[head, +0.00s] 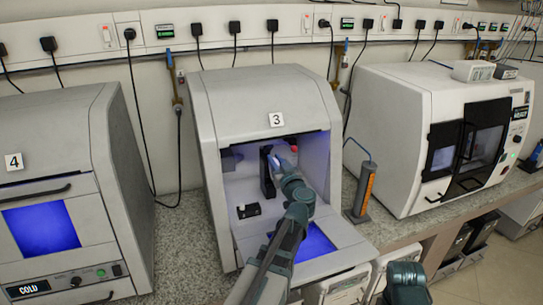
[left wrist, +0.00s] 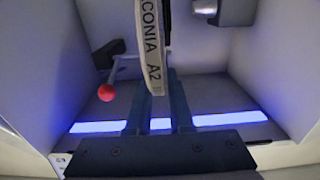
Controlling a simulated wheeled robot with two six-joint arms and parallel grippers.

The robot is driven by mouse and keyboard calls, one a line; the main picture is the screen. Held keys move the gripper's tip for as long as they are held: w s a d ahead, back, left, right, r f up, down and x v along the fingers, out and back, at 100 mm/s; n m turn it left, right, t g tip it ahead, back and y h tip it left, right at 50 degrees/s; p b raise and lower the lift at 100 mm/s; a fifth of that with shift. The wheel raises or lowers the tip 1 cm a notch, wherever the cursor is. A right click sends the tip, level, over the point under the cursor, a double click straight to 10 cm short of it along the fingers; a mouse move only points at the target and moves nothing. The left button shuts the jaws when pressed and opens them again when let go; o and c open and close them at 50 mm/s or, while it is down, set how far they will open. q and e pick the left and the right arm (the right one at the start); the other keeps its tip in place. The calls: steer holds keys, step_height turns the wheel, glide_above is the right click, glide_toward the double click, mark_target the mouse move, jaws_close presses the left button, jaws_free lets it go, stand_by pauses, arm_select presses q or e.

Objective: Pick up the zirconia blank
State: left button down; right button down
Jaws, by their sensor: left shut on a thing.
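The zirconia blank (left wrist: 151,45) is a pale disc seen edge-on in the left wrist view, with dark lettering ending in "CONIA A2" on its rim. My left gripper (left wrist: 158,85) is shut on its near edge, with one dark finger on each side. The blank stands upright and its far part runs out of the picture. In the head view my left gripper (head: 283,168) reaches into the open chamber of machine 3 (head: 262,95), beside a dark upright part (head: 267,172). The blank is hard to make out there.
Chamber walls stand close on both sides. A red ball-ended lever (left wrist: 106,92) is left of the blank in the wrist view, and a grey block (left wrist: 235,12) is at upper right. A small black block (head: 249,210) sits on the chamber's left ledge. Machine 4 (head: 60,130) stands left.

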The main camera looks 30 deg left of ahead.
arm_select(q)
steer(key=s+d+r+p, duration=0.3)
steer(key=s+d+r, duration=0.1)
steer(key=s+d, duration=0.1)
steer(key=shift+s+d+r+p, duration=0.3)
steer(key=shift+s+d+p, duration=0.1)
steer(key=shift+d, duration=0.4)
